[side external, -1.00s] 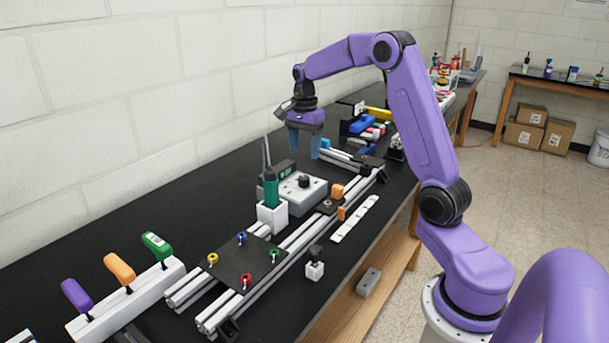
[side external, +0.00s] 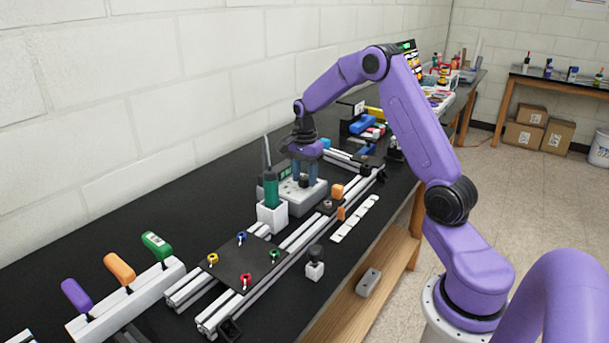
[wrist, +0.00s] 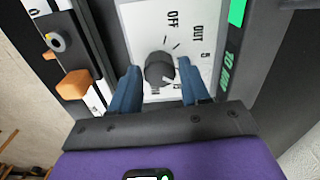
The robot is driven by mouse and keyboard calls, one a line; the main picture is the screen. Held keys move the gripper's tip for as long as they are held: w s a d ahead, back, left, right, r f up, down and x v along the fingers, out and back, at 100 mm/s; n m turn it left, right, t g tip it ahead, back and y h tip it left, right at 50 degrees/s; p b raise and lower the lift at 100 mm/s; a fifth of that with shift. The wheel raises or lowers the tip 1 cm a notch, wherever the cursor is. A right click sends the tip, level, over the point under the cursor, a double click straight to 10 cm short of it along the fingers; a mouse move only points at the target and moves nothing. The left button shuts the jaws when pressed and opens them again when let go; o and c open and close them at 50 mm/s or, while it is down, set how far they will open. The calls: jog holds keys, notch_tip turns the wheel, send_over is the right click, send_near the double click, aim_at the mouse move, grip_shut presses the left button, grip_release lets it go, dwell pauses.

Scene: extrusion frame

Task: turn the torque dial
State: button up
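The torque dial, a round black knob (wrist: 160,68), sits on a white panel (wrist: 143,22) with printed labels, "OFF" and "OUT" among them. In the side view the dial's grey-white box (side external: 302,200) stands on the black bench, and the black knob (side external: 304,181) shows on its top. My gripper (wrist: 157,90) is open, with one blue finger on each side of the knob in the wrist view. A gap shows between each finger and the knob. In the side view my gripper (side external: 305,172) points down over the box. I cannot tell the exact finger height.
A green-handled tool (side external: 270,188) stands in a white holder (side external: 272,215) just in front of the box. Aluminium rails (side external: 290,240) with orange blocks (side external: 338,191) run alongside. A green display (wrist: 232,58) lies beside the panel.

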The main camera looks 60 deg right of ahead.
jog(key=c, duration=0.6)
jog(key=shift+n, duration=0.3)
jog(key=n, duration=0.3)
jog(key=shift+w, duration=0.1)
jog(key=n, duration=1.1)
jog(key=shift+w+a, duration=0.1)
jog(key=n, duration=0.6)
jog(key=shift+a+r, duration=0.1)
jog(key=shift+n, duration=0.3)
